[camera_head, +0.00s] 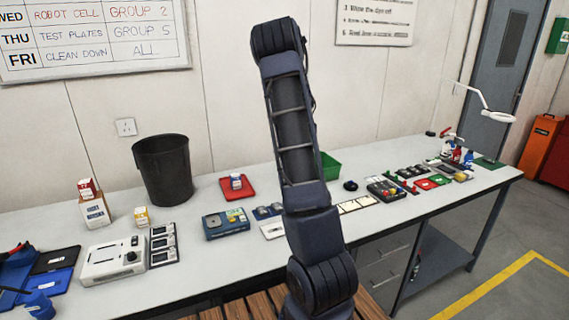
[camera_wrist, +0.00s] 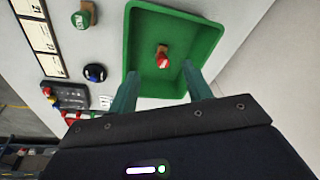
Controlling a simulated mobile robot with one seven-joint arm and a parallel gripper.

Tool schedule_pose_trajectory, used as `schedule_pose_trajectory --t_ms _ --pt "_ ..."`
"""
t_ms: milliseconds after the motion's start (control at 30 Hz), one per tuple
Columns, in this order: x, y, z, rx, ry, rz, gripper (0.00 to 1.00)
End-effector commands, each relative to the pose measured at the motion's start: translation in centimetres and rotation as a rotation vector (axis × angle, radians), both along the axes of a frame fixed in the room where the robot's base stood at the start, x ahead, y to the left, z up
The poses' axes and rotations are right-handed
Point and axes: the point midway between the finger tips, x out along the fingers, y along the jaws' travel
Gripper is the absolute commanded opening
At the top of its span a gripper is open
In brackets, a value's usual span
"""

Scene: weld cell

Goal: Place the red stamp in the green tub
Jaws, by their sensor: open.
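In the wrist view the green tub (camera_wrist: 208,35) lies below my gripper, its far part in full view. The red stamp (camera_wrist: 163,58), with a wooden handle and a red end, shows against the tub's floor, inside the rim. My gripper (camera_wrist: 160,88) is open, with its two teal fingers apart over the tub's near part. The stamp is beyond the fingertips in the picture, with nothing between the fingers. In the head view the tub (camera_head: 328,165) shows partly behind my arm; the stamp and gripper are hidden there.
A green-ended stamp (camera_wrist: 84,17) and a dark round object (camera_wrist: 95,72) are left of the tub. White cards (camera_wrist: 40,38) lie farther left. A black bin (camera_head: 164,170) and a red tray (camera_head: 238,188) stand on the bench. The pale bench right of the tub looks bare.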

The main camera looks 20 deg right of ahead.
Motion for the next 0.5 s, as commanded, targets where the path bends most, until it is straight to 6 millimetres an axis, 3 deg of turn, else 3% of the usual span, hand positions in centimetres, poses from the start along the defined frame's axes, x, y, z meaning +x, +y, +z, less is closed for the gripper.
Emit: schedule_pose_trajectory --t_ms 500 --pt "-10.3 11.5 9.2 0.106 -0.071 0.302 0.5"
